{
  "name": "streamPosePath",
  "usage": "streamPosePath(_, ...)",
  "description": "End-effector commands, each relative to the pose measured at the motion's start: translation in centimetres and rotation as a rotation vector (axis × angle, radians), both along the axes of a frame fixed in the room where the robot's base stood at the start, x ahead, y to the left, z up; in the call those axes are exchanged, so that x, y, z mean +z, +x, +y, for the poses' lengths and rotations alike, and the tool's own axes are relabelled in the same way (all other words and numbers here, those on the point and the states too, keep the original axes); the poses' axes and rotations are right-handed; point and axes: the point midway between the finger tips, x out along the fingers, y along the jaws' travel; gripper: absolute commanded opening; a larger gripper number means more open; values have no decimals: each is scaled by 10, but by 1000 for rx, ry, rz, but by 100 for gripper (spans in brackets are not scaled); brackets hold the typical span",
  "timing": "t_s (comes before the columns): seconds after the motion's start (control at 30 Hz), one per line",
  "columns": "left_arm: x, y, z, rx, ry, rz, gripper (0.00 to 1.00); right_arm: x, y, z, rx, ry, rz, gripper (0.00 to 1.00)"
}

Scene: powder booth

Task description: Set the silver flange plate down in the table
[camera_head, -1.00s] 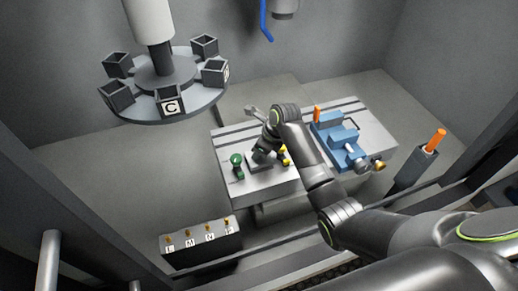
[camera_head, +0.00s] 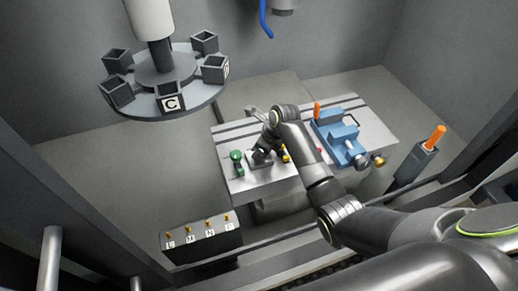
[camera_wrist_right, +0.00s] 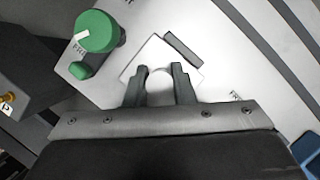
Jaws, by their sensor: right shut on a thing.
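My right gripper (camera_wrist_right: 160,84) is shut on the silver flange plate (camera_wrist_right: 140,62), with its two dark fingers on either side of a round pale hub in the plate's middle. The plate is a pale square over the front left part of the table (camera_wrist_right: 240,50). I cannot tell whether it touches the table. In the head view my right gripper (camera_head: 262,156) is low over the slotted grey table (camera_head: 240,183), and my own wrist hides much of the plate. My left gripper is not in view.
A green knob (camera_head: 237,158) stands just left of my right gripper, and a yellow part (camera_head: 285,154) to its right. A blue vise (camera_head: 340,138) fills the table's right. A carousel (camera_head: 145,103) with open boxes hangs at the back left. A dark switch box (camera_head: 203,244) stands in front.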

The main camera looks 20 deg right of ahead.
Motion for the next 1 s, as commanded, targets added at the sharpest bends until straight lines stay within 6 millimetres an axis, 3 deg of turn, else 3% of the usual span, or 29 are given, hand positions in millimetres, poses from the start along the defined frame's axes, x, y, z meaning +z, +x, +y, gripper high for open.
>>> streamPosePath(0.07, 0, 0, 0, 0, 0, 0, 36, 1, 1, 0, 1, 1, -2, 0)
streamPosePath(0.1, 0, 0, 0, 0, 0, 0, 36, 1, 1, 0, 1, 1, -2, 28)
streamPosePath(0.27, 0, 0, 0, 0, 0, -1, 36, 1, 0, 0, 0, 0, -1, 48)
streamPosePath(0.67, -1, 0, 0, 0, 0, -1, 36, 6, -1, -2, -1, 0, 0, 48)
streamPosePath(1.0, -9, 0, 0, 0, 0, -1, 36, 55, -15, -17, 0, -1, -6, 48)
